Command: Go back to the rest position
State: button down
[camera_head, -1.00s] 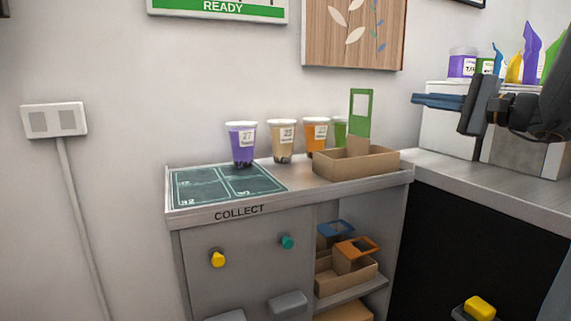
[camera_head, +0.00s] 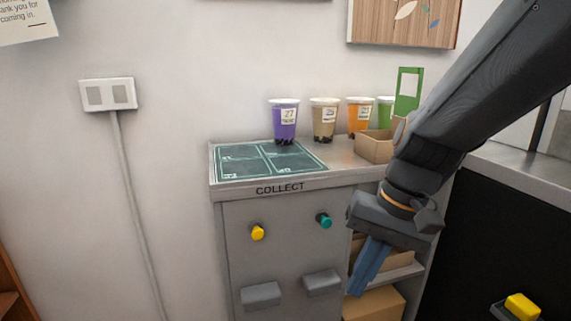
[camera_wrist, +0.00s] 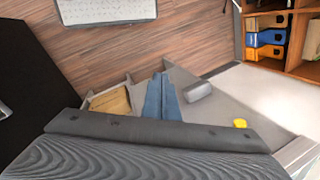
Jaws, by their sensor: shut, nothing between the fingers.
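My gripper (camera_head: 366,278) hangs in front of the right part of the collect cabinet (camera_head: 285,225) in the head view, pointing down. Its blue fingers are together with nothing between them. In the wrist view the shut fingers (camera_wrist: 160,98) point toward the wooden floor (camera_wrist: 180,45), near the cabinet's shelf opening. My arm hides part of the shelves and of the counter's right side.
Several lidded cups, one of them purple (camera_head: 284,120), stand at the back of the collect counter. A green mat (camera_head: 262,160) is empty. Knobs and grey handles stick out of the cabinet front.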

jog(key=s+f+n+h, duration=0.3)
jog(key=s+n, duration=0.1)
jog(key=s, duration=0.1)
jog(key=d+r+m+p, duration=0.1)
jog(key=d+r+p, duration=0.5)
jog(key=p, duration=0.7)
jog(key=shift+d+r+m, duration=0.3)
jog(key=shift+r, duration=0.05)
